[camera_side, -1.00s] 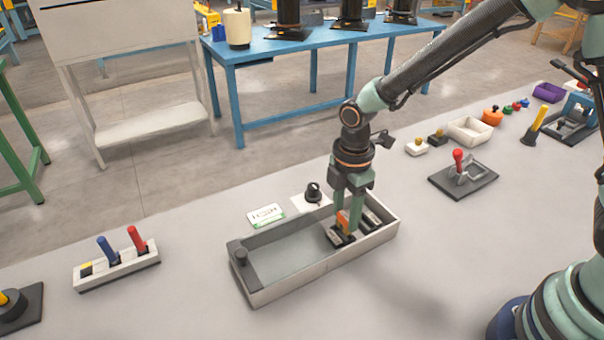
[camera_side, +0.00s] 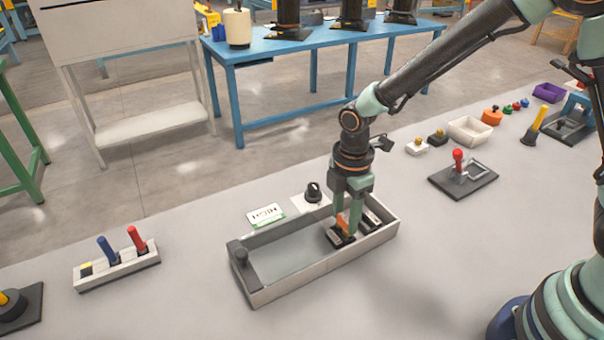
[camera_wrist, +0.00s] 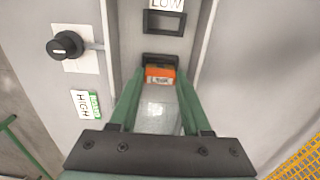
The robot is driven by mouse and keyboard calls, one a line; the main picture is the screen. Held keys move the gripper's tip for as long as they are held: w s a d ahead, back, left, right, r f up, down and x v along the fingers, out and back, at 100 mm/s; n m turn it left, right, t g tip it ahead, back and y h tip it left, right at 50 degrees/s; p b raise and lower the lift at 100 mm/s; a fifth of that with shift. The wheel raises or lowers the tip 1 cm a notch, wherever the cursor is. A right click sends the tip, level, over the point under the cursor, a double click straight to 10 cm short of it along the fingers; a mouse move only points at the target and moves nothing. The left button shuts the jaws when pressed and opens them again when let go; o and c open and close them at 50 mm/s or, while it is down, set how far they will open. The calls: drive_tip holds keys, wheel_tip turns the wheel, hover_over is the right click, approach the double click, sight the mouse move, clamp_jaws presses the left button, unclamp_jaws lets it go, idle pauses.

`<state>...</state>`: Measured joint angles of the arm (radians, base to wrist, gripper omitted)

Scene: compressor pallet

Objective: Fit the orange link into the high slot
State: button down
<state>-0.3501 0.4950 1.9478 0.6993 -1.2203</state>
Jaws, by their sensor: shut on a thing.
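The orange link (camera_wrist: 160,72) is between the fingertips of my gripper (camera_wrist: 160,84), which is shut on it. In the side view the link (camera_side: 342,223) is a small orange patch low between the fingers. It is at a black-framed slot (camera_wrist: 161,58) inside the long grey tray (camera_side: 292,281), near the tray's right end. I cannot tell how deep the link is in the frame. A second black-framed slot (camera_wrist: 164,22), with a LOW label (camera_wrist: 167,4) above it, is beyond the link. A card reading HIGH (camera_wrist: 81,103) lies beside the tray, on the left.
A black knob (camera_wrist: 66,46) on a white plate stands beside the tray. A white rack with blue and red handles (camera_side: 117,261) is further left. A red-handled clamp (camera_side: 461,176) is to the right.

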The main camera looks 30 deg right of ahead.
sight(345, 218)
drive_tip(key=shift+f, duration=0.95)
drive_tip(key=shift+c, duration=1.4)
unclamp_jaws()
wheel_tip(345, 218, up, 12)
drive_tip(key=s+d+r+m+t, duration=0.2)
drive_tip(key=s+d+r+m, duration=0.2)
drive_tip(key=m, duration=0.5)
drive_tip(key=s+d+r+m+t, duration=0.3)
drive_tip(key=d+r+m, duration=0.3)
drive_tip(key=d+m, duration=0.3)
drive_tip(key=shift+s+d+t, duration=0.3)
drive_tip(key=shift+s, duration=0.55)
